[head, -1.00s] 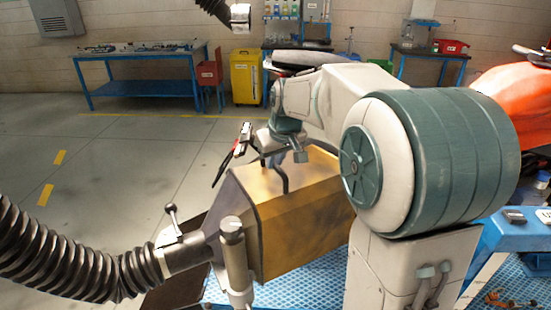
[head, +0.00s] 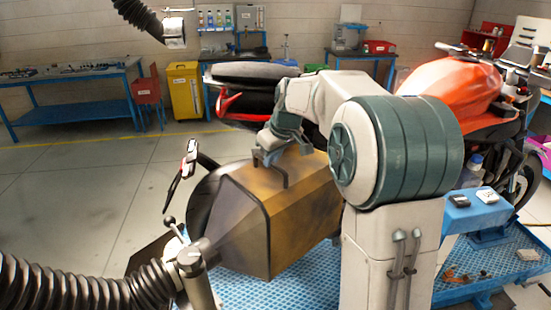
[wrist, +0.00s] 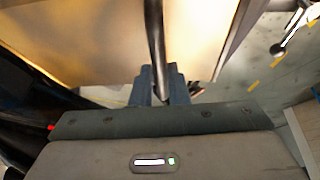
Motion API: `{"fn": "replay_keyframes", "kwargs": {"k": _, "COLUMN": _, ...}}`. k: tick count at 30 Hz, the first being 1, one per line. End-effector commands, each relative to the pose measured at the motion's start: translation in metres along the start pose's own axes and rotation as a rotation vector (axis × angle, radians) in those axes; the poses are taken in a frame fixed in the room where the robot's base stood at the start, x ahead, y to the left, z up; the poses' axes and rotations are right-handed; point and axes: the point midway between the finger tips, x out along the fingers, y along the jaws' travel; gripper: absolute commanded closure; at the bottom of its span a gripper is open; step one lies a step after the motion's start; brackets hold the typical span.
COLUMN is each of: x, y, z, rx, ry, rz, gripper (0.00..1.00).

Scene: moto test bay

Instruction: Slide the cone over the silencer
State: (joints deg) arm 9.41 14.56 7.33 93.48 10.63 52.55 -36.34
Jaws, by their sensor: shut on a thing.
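The cone (head: 305,215) is a large yellow-brown, box-like hood that narrows at the left to a dark neck with a ribbed hose. A dark bar handle (head: 286,177) stands on its top. My gripper (head: 266,158) is shut on this handle. In the wrist view, my gripper's blue-grey fingers (wrist: 160,86) close around the dark handle bar (wrist: 155,40), with the cone (wrist: 90,40) beyond. The motorcycle (head: 462,88) has an orange tank and a red tail. I cannot make out its silencer, and the cone and my arm cover much of the bike's lower side.
The ribbed hose (head: 85,285) runs off at lower left, beside a grey post (head: 195,278). A blue mesh platform (head: 320,277) lies below. A blue stand (head: 478,212) is at right. A workbench (head: 75,90) and yellow cabinet (head: 184,92) stand behind. The floor at left is clear.

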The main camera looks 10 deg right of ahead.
Motion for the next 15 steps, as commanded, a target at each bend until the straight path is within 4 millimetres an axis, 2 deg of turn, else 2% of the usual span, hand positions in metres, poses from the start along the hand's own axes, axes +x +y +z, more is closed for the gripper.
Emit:
{"fn": "replay_keyframes", "kwargs": {"k": 4, "x": -0.0022, "y": 0.0035, "z": -0.0004, "rx": 0.003, "ry": 0.005, "rz": 0.007, "gripper": 1.0}}
{"fn": "replay_keyframes", "kwargs": {"k": 5, "x": -0.0023, "y": 0.0038, "z": -0.0002, "rx": 0.004, "ry": 0.005, "rz": 0.008, "gripper": 0.83}}
{"fn": "replay_keyframes", "kwargs": {"k": 7, "x": -0.0022, "y": 0.0043, "z": 0.0001, "rx": 0.005, "ry": 0.005, "rz": 0.008, "gripper": 0.64}}
{"fn": "replay_keyframes", "kwargs": {"k": 15, "x": -0.0017, "y": 0.0027, "z": 0.0003, "rx": 0.004, "ry": 0.003, "rz": 0.005, "gripper": 0.64}}
